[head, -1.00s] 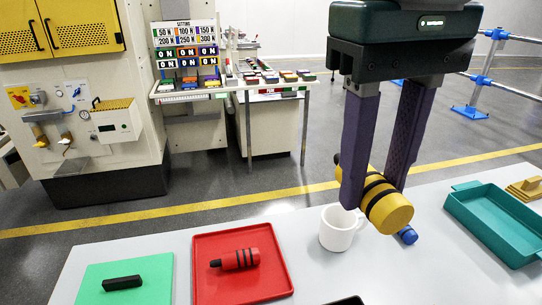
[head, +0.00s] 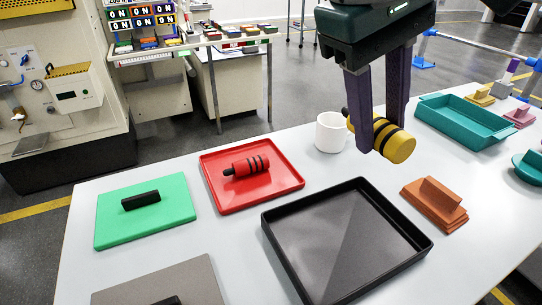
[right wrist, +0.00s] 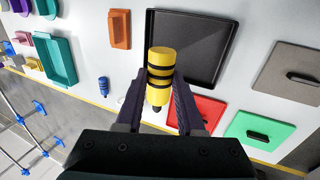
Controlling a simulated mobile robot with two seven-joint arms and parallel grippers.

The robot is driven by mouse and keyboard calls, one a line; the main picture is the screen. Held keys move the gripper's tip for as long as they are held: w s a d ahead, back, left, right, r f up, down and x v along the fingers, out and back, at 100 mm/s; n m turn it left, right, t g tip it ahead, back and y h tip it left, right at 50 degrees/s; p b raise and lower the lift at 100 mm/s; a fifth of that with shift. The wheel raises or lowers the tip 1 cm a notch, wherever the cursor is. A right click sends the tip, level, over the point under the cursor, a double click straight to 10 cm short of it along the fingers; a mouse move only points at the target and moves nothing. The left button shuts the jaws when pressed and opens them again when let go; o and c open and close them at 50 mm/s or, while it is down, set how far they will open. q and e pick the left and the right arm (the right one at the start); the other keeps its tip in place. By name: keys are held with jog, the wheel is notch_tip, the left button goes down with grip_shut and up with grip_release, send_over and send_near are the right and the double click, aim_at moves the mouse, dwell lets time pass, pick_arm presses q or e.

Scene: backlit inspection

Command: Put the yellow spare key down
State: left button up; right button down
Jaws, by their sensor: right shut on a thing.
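The yellow spare key (head: 394,142) is a thick yellow cylinder with black bands and a small black tip. My right gripper (head: 380,138) is shut on it and holds it in the air above the table, near the white mug and the black tray. In the right wrist view the yellow key (right wrist: 160,72) sits between the fingers of the right gripper (right wrist: 158,98), its black tip towards the palm. A similar red key (head: 249,167) with black bands lies on the red tray (head: 226,206). My left gripper is not in view.
An empty black tray (head: 276,241) lies at the front middle. A white mug (head: 330,133), an orange block (head: 436,203) and a teal tray (head: 467,123) stand nearby. A green board (head: 150,225) and a grey board (head: 140,285) with black handles are at left. A blue key (right wrist: 103,84) shows in the wrist view.

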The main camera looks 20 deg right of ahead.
pick_arm(q)
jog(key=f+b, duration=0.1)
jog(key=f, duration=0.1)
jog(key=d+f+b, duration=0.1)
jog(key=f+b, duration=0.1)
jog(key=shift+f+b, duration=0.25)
jog(key=shift+b, duration=0.05)
pick_arm(e)
notch_tip(320, 180, down, 8)
jog(key=f, duration=0.1)
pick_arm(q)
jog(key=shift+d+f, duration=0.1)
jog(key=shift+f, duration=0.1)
pick_arm(e)
send_over(351, 243)
jog(key=a, duration=0.1)
notch_tip(351, 243, down, 4)
jog(key=shift+a+f, duration=0.15)
jog(key=shift+f, duration=0.1)
pick_arm(q)
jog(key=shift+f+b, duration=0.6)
jog(key=shift+b, duration=0.2)
pick_arm(e)
notch_tip(351, 243, down, 5)
jog(key=shift+r, duration=0.1)
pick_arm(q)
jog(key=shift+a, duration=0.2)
pick_arm(e)
jog(key=shift+f, duration=0.2)
